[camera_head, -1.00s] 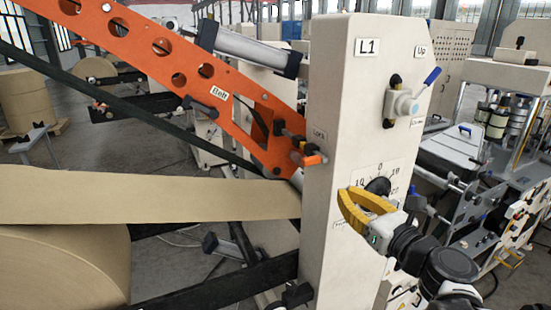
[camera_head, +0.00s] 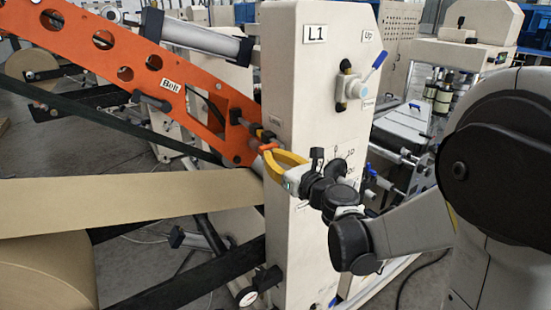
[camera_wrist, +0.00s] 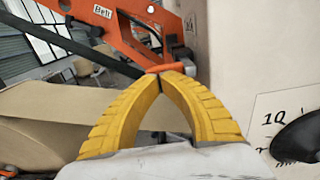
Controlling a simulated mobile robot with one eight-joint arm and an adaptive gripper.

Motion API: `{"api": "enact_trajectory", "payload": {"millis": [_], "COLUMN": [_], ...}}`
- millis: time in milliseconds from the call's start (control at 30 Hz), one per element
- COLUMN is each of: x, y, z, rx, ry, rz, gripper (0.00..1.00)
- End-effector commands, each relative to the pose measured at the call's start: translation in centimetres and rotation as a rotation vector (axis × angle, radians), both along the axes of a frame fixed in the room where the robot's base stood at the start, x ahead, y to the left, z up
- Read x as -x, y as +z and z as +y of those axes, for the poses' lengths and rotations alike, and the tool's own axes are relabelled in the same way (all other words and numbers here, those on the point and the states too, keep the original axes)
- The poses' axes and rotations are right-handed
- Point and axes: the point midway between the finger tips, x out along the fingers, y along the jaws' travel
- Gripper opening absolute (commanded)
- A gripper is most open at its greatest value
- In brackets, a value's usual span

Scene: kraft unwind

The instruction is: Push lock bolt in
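The lock bolt has an orange end (camera_head: 268,147) and sits at the left edge of the beige L1 post, beside a small label, by the orange belt arm (camera_head: 170,85). In the wrist view the orange end (camera_wrist: 165,68) lies right at my fingertips. My gripper (camera_head: 272,154) has yellow fingers, and its tips meet in the wrist view (camera_wrist: 162,78). It is shut, with its tips at or very near the bolt's orange end. I cannot tell whether they touch. The fingers partly hide the bolt's surroundings.
The L1 post (camera_head: 310,90) carries a blue-handled valve (camera_head: 358,88) and a dial (camera_head: 340,168) close to my wrist. A brown paper web (camera_head: 130,200) runs left from the post above a large roll (camera_head: 45,270). A black bar (camera_head: 190,285) crosses below.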

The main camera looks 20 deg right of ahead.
Motion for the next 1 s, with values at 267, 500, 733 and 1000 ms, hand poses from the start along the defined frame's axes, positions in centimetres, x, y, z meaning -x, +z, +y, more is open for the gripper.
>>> {"api": "enact_trajectory", "payload": {"millis": [267, 500, 733, 1000], "x": [-0.4, -0.9, -4.4, -4.8], "y": [0.0, -0.1, -0.2, 0.0], "z": [0.2, 0.3, 1.5, 1.6], "rx": [0.000, 0.000, 0.000, 0.000], "ry": [0.001, 0.002, 0.003, 0.001], "rz": [0.000, 0.000, 0.000, 0.000], "gripper": [0.00, 0.00, 0.00, 0.00]}}
